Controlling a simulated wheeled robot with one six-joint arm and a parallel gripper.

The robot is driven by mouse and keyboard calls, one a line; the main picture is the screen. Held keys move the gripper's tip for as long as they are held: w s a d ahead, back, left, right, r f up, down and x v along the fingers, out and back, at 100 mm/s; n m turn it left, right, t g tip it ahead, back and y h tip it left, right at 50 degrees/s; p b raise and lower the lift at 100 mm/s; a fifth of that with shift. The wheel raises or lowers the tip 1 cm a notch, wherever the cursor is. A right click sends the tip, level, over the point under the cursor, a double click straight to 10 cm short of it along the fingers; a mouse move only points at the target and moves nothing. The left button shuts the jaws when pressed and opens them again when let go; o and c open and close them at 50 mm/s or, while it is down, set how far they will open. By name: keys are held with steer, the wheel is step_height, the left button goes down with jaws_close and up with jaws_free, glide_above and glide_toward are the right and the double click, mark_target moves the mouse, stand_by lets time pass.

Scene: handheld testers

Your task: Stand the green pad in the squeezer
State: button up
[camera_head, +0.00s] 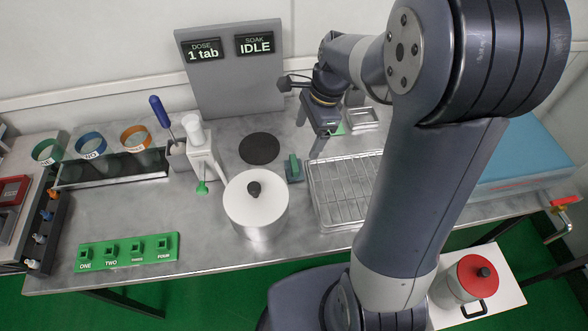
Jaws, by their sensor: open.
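A small upright green piece (294,163) stands at a dark grey-green block (294,178) on the steel counter, between the white-lidded pot and the wire rack. It looks like the green pad in the squeezer, but the picture is too small to be sure how it is seated. My gripper (309,138) is open above and just right of it, fingers pointing down, with nothing seen between them. Another flat green patch (340,129) shows behind my gripper, partly hidden by it. I cannot tell what it is.
The white-lidded pot (256,203) stands in front, a wire rack (340,188) to the right, and a black disc (259,149) behind. A white dispenser (201,150) and blue-handled tool (160,110) stand left. A grey panel (230,75) reads "1 tab" and "IDLE". The left-front counter is partly clear.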

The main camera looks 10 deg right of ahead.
steer(key=m, duration=0.1)
glide_above(294, 162)
steer(key=d, duration=0.2)
steer(key=shift+m, duration=0.3)
steer(key=f, duration=0.5)
steer(key=shift+s+f+b, duration=0.2)
steer(key=shift+s+b, duration=0.15)
steer(key=shift+w+x, duration=0.2)
steer(key=shift+x, duration=1.1)
steer(key=shift+w+x, duration=0.15)
steer(key=shift+x, duration=1.15)
steer(key=shift+a, duration=0.1)
steer(key=shift+c, duration=0.6)
steer(key=shift+r, duration=0.1)
steer(key=c, duration=1)
